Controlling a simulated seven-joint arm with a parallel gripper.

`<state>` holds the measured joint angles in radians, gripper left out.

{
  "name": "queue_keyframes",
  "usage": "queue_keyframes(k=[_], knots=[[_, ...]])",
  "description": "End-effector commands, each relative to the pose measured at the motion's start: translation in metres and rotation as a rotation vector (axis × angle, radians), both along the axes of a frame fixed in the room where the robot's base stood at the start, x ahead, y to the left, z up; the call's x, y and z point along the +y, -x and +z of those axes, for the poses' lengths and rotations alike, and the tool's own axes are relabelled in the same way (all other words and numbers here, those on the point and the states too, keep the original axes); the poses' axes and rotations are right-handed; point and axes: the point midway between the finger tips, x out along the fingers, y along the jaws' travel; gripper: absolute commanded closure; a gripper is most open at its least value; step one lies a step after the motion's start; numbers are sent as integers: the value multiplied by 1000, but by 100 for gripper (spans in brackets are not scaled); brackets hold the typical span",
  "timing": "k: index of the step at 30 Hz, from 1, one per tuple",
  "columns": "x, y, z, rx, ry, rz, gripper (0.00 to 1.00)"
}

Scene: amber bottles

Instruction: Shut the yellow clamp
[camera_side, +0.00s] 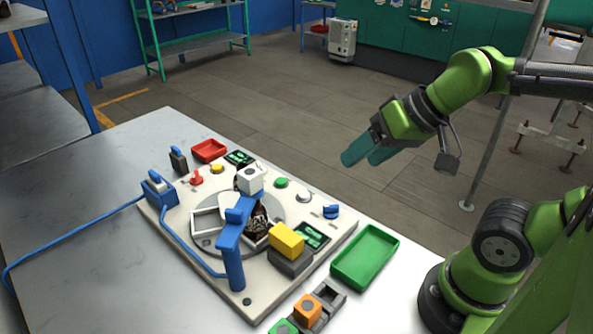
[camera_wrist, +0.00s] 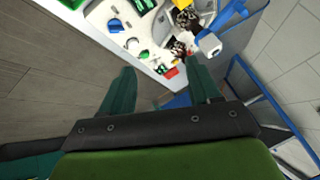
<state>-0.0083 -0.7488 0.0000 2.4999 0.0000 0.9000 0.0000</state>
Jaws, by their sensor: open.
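The yellow clamp appears as a yellow block (camera_side: 287,240) on a dark grey base (camera_side: 290,263), at the near right part of the beige board (camera_side: 257,303). I cannot tell how far its yellow part is closed. A bit of yellow, likely the same block, shows at the top edge of the wrist view (camera_wrist: 183,3). My gripper (camera_side: 363,157) is open and empty, high up beyond the board's right side and well apart from the clamp. In the wrist view my gripper's two teal fingers (camera_wrist: 162,88) are spread with nothing between them.
A blue post with an arm (camera_side: 232,262) and a white cube (camera_side: 250,179) rise over the round turntable, close to the clamp. Dark amber bottles (camera_side: 258,222) sit there, partly hidden. A green tray (camera_side: 366,257) lies right of the board. A blue cable (camera_side: 70,229) runs left.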

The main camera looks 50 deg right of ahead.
Motion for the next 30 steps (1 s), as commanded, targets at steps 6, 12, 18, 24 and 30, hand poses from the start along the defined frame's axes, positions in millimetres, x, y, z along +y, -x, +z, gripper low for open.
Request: queue_keyframes(k=[6, 12, 18, 24, 30], knots=[[55, -3, -16, 109, 101, 243, 38], [109, -4, -25, 203, 296, 389, 38], [112, -14, -16, 195, 354, 289, 38], [110, -21, -35, 206, 346, 267, 38], [110, -35, -74, 209, 346, 269, 38]])
